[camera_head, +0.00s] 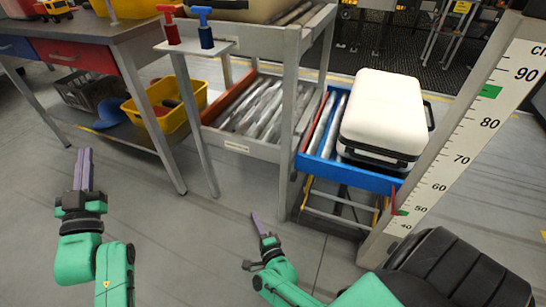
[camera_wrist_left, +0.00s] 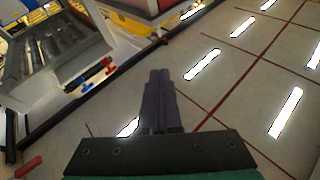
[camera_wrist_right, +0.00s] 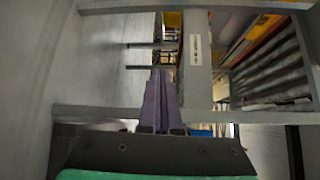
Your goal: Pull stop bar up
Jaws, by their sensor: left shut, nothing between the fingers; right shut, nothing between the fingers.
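A blue bar (camera_head: 348,174) runs across the front end of the roller conveyor, below a white case (camera_head: 383,112). A small red piece (camera_head: 394,198) sits at its right end. I cannot tell for sure which part is the stop bar. My right gripper (camera_head: 257,224) is shut and empty, below and left of the blue bar and apart from it. In the right wrist view its purple fingers (camera_wrist_right: 160,100) point at the grey frame. My left gripper (camera_head: 83,168) is shut and empty over the floor at the left; its fingers (camera_wrist_left: 160,95) show in the left wrist view.
A red lever (camera_head: 172,27) and a blue lever (camera_head: 205,32) stand on a small grey shelf. A workbench (camera_head: 110,35) with a yellow bin (camera_head: 170,112) beneath is at left. A height scale post (camera_head: 460,140) stands right of the conveyor. The floor in front is clear.

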